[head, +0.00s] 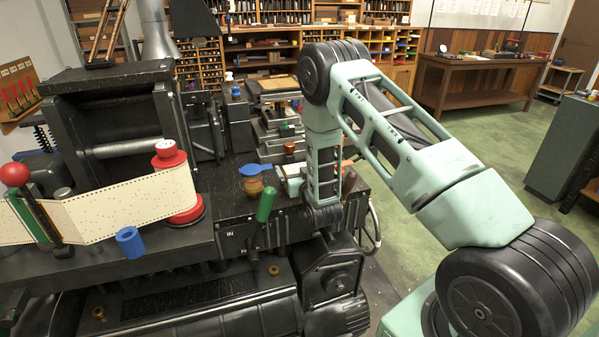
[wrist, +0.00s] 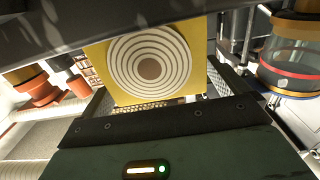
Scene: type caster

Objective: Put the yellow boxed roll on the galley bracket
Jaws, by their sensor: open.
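The yellow boxed roll shows in the wrist view as a yellow square face (wrist: 194,85) with pale concentric rings and a brown centre. It sits between the dark jaws of my gripper (wrist: 150,68), one along the top and one along the bottom of the picture. The jaws are open; I cannot tell whether either touches the box. In the head view my arm reaches down to the machine's right part, and its links largely hide the gripper and the box. I cannot make out the galley bracket with certainty.
An amber-and-glass jar (wrist: 290,68) stands close at right in the wrist view; an orange-red knob (wrist: 40,92) is at left. In the head view a green handle (head: 266,204), a blue-topped jar (head: 252,184) and a red spool (head: 172,160) crowd the black machine. Open floor lies right.

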